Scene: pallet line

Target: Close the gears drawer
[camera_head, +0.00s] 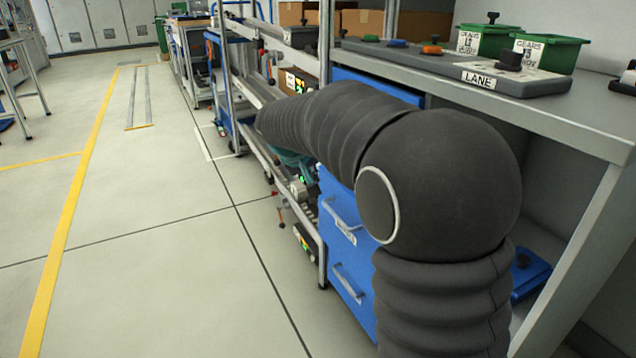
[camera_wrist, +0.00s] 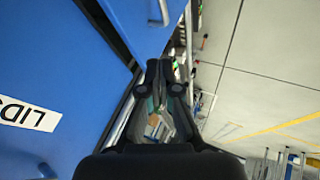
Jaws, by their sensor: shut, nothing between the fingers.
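A blue drawer cabinet stands under the worktop in the head view, partly hidden by my arm. A drawer front with a handle (camera_head: 340,214) and a small unreadable label shows above another with a handle (camera_head: 348,284). In the wrist view, a blue front labelled LIDS (camera_wrist: 28,114) fills the left. Another blue front with a metal handle (camera_wrist: 160,12) is at the top, with a dark gap between the two. I cannot read a gears label or tell how far any drawer is out. My gripper (camera_wrist: 166,78) is shut and empty beside the blue fronts.
The worktop (camera_head: 600,127) above holds a LANE board (camera_head: 525,82) and green bins (camera_head: 551,52), one marked GEARS. A blue object (camera_head: 530,275) lies under it. Metal rails and carts line the back. The floor at left (camera_head: 150,250) is clear.

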